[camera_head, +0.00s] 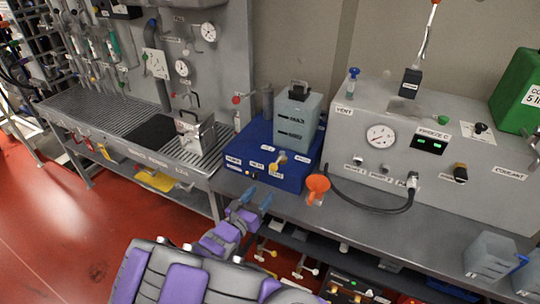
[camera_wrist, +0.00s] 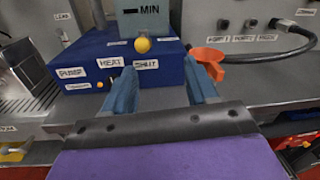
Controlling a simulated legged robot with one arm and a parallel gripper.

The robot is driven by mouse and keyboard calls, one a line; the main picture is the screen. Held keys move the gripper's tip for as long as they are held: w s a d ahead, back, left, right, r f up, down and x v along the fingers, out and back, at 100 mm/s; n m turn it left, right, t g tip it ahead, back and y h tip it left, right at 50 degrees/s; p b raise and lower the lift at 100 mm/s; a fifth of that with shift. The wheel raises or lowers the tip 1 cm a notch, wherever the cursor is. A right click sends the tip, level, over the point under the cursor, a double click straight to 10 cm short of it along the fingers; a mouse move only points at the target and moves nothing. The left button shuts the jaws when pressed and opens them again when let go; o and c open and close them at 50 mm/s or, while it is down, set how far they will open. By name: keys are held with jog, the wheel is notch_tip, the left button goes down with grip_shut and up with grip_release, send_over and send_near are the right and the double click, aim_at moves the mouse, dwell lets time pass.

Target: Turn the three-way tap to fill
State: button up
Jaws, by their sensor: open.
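The three-way tap looks like a small handle with a yellow knob (camera_head: 277,163) on the front of the blue box (camera_head: 250,167). In the wrist view the yellow knob (camera_wrist: 142,44) faces me, just below the grey tank marked MIN. Small labels surround it; one reads SHUT and another reads HEAT. Which label the handle points at is too small to tell. My gripper (camera_head: 257,197) is open and empty, in front of and below the blue box, apart from the tap. In the wrist view its two blue fingers (camera_wrist: 166,78) stand apart, with the knob beyond and above them.
An orange funnel (camera_head: 317,185) stands right of the blue box, close to my right finger's line in the wrist view. A grey tank (camera_head: 297,120) sits on the box. A gauge console (camera_head: 400,150) with a black cable is at right, a metal container (camera_head: 195,133) at left.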

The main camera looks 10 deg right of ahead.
aim_at(272, 168)
jog(key=shift+n+t+y, duration=0.5)
jog(key=shift+n+y, duration=0.1)
jog(key=shift+n, duration=0.2)
jog(key=b+x, duration=0.1)
jog(key=x, duration=0.4)
jog(key=w+a+f+b+x, duration=0.1)
jog(key=x, duration=0.5)
jog(key=a+b+x, duration=0.1)
jog(key=x, duration=0.5)
jog(key=shift+w+f, duration=0.25)
jog(key=shift+f, duration=0.1)
grip_shut()
